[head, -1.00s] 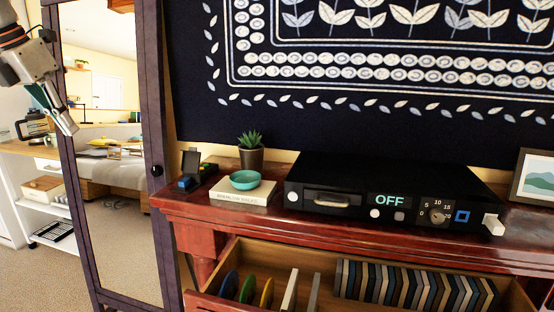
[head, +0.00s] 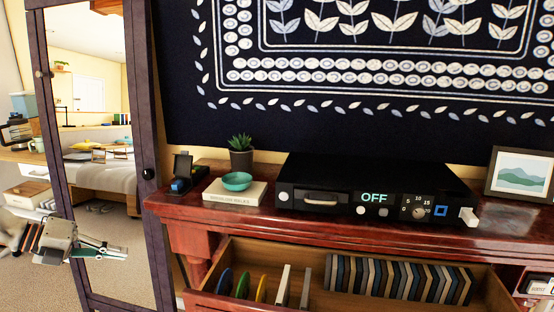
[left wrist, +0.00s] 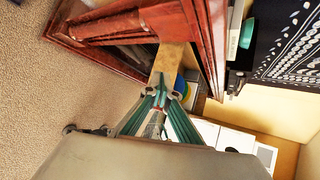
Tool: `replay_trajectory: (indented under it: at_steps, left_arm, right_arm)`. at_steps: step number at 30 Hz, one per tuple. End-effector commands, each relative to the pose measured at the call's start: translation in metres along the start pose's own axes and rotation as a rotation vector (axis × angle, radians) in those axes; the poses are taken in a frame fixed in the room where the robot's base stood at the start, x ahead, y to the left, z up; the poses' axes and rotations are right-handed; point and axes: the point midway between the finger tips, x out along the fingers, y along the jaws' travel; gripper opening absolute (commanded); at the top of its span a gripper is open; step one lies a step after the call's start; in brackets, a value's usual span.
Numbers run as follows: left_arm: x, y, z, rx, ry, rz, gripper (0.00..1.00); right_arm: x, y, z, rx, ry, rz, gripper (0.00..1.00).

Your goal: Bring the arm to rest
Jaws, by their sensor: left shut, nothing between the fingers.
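My left gripper (head: 108,250) shows at the lower left of the head view, in front of the tall mirror (head: 92,120). Its fingers are shut with nothing between them, and it points to the right. In the left wrist view the closed fingertips (left wrist: 160,88) are in front of the red wooden cabinet (left wrist: 130,25), apart from it as far as I can tell. My right gripper is not in view.
The red cabinet (head: 190,208) has an open drawer (head: 300,258) holding discs and several upright cases. On top stand a black device (head: 375,180) reading OFF, a teal bowl (head: 237,181) on a book, a plant (head: 241,150) and a framed picture (head: 520,175). Carpet (head: 30,275) is clear at the left.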

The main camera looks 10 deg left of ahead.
Motion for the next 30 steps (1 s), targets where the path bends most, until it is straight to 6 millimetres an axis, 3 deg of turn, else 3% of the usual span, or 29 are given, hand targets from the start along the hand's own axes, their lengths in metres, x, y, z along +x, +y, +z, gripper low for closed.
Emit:
replay_trajectory:
  at_steps: [6,11,18,24,30]
  left_arm:
    - [0.064,0.044,-0.066,-0.345,-0.118,-0.19,0.0]
    - [0.102,0.071,-0.117,-0.625,-0.215,-0.281,0.0]
    - [0.152,0.102,-0.208,-1.085,-0.353,-0.346,0.0]
    - [0.19,0.11,-0.297,-1.488,-0.445,-0.339,0.0]
    - [0.219,0.099,-0.379,-1.842,-0.497,-0.289,0.0]
  right_arm:
    - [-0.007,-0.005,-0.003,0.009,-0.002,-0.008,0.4]
    - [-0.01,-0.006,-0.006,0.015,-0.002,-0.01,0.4]
    - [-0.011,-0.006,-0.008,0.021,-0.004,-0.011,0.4]
    - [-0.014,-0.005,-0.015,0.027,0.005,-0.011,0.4]
    - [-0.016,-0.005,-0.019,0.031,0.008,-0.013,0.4]
